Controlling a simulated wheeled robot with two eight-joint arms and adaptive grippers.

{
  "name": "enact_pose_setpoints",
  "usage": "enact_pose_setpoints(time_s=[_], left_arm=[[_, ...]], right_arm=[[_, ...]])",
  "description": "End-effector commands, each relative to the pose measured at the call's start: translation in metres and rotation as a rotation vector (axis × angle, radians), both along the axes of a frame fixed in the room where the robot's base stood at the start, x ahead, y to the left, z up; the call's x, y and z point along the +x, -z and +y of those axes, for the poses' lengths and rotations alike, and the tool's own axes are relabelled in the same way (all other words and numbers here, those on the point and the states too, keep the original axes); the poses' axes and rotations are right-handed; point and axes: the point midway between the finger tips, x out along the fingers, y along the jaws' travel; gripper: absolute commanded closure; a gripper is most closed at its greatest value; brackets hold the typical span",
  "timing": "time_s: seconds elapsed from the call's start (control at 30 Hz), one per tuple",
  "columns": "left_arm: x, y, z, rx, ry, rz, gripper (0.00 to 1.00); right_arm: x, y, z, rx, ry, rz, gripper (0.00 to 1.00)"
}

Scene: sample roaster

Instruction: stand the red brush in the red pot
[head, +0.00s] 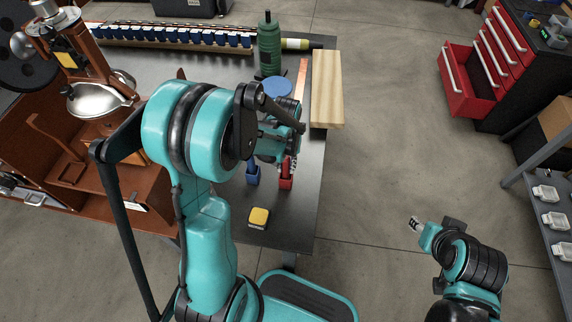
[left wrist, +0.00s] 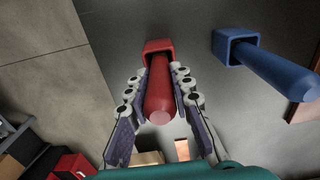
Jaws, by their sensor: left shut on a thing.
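The red brush (left wrist: 160,98) is between the fingers of my left gripper (left wrist: 158,88), which is shut on it. In the left wrist view, the brush's far end reaches the mouth of the red pot (left wrist: 157,46); how deep it sits is hidden. The red pot (head: 286,183) stands on the dark table, just below my left gripper (head: 288,163) in the head view. My left arm covers most of the brush there. My right gripper (head: 415,224) is off to the right over the floor, away from the table; its fingers are too small to read.
A blue pot (left wrist: 229,45) with a blue brush (left wrist: 275,70) in it stands beside the red pot. A yellow-topped block (head: 259,216) lies nearer on the table. A green bottle (head: 269,45) and a wooden block (head: 327,88) are farther back.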

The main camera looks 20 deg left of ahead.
Motion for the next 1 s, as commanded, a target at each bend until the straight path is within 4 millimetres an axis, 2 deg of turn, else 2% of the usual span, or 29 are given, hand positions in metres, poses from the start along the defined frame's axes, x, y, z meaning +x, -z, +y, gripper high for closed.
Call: enact_pose_setpoints(time_s=[0.03,0.07,0.13,0.43,0.57,1.0], left_arm=[[0.000,0.002,0.000,0.000,0.000,0.000,1.00],[0.000,0.002,0.000,0.000,0.000,0.000,0.73],[0.000,0.001,0.000,0.000,0.000,0.000,0.55],[0.000,0.000,0.000,0.000,0.000,0.000,0.54],[0.000,-0.009,0.000,0.000,0.000,0.000,0.54],[-0.001,-0.097,0.000,0.000,0.000,0.000,0.54]], right_arm=[[0.000,0.002,0.000,0.000,0.000,0.000,0.60],[0.000,0.001,0.000,0.000,0.000,0.000,0.60],[0.000,0.001,0.000,0.000,0.000,0.000,0.60],[0.000,0.001,0.000,0.000,0.000,0.000,0.60],[0.000,0.001,0.000,0.000,0.000,0.000,0.60],[0.000,0.001,0.000,0.000,0.000,0.000,0.60]])
